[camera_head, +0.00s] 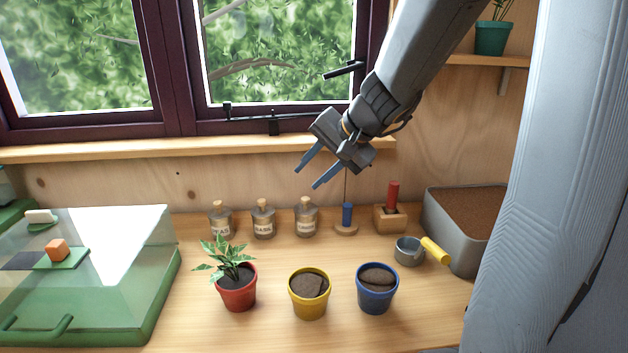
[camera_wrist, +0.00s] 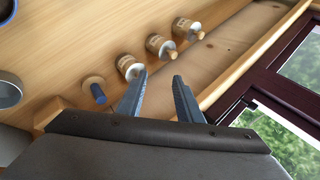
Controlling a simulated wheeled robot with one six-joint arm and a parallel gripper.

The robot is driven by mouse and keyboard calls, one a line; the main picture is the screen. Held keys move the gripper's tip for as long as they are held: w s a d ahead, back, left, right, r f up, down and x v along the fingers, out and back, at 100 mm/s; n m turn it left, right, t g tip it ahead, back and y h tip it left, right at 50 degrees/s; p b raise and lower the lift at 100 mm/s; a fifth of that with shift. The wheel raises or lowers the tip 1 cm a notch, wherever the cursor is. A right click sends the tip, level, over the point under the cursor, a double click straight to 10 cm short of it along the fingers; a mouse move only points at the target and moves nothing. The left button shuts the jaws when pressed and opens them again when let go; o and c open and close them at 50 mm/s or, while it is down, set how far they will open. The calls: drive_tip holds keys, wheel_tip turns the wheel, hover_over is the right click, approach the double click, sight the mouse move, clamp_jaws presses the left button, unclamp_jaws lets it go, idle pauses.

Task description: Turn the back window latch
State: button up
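The back window (camera_head: 190,75) has a dark purple frame. A black latch handle (camera_head: 343,70) sits on the right upright of its right pane, tilted, with its right end higher. A thin black stay bar (camera_head: 272,117) runs along the bottom rail. My gripper (camera_head: 306,179) is open and empty, with blue fingers pointing down-left. The wrist view shows the open fingers (camera_wrist: 158,76) over the bottles' side of the bench, with part of the window frame (camera_wrist: 265,85) at right. The latch is not discernible there.
Corked bottles (camera_head: 263,219), a blue-handled tool (camera_head: 347,215) and a red-handled one (camera_head: 393,196) stand below my gripper. Pots (camera_head: 310,308), a metal scoop (camera_head: 408,251), a soil bin (camera_head: 450,235) and a glass-lidded green box (camera_head: 110,325) occupy the bench. The wooden sill (camera_head: 150,151) juts out.

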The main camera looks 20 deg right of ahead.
sight(342, 70)
drive_tip(key=shift+s+a+f, duration=0.35)
drive_tip(key=shift+s+f, duration=0.2)
drive_tip(key=shift+s, duration=0.1)
